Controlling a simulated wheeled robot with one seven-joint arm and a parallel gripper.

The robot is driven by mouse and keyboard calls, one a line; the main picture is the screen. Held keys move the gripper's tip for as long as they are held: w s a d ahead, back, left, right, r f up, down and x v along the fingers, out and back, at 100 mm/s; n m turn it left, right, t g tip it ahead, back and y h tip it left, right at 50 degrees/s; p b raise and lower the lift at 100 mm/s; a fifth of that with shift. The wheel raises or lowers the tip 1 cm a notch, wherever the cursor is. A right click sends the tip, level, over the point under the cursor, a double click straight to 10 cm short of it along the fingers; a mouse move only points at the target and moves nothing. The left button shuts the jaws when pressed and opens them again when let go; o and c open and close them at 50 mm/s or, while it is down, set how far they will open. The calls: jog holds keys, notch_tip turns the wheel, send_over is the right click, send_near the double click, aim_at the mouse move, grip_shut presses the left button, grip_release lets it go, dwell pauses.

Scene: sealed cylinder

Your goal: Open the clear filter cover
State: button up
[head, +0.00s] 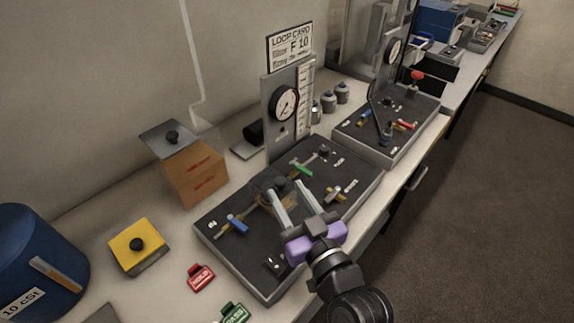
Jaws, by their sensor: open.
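A dark see-through cover (263,187) with a dark knob sits near the middle of the black-topped panel (230,262). It appears to be the clear filter cover, and a brownish part shows around and beneath it. It looks shut, but its hinge and edges are too small to tell. My gripper (285,188), with purple blocks and two pale fingers, is over the panel from the lower right. Its fingers are apart, with the tips by the cover. I cannot tell whether they touch it. The fingers hide part of the cover.
The panel has a blue handle (236,224), a green handle (300,170) and a tan handle (335,195). A gauge column (277,124) rises behind it. A lidded brown box (195,172), yellow block (137,244) and blue drum (38,262) stand left. A second panel (388,128) lies beyond.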

aim_at(275, 171)
jog(key=p+x, duration=0.2)
jog(key=x, duration=0.4)
jog(key=shift+w+d+r, duration=0.1)
jog(key=shift+x, duration=0.8)
jog(key=shift+c, duration=0.2)
grip_shut()
dwell(0.6)
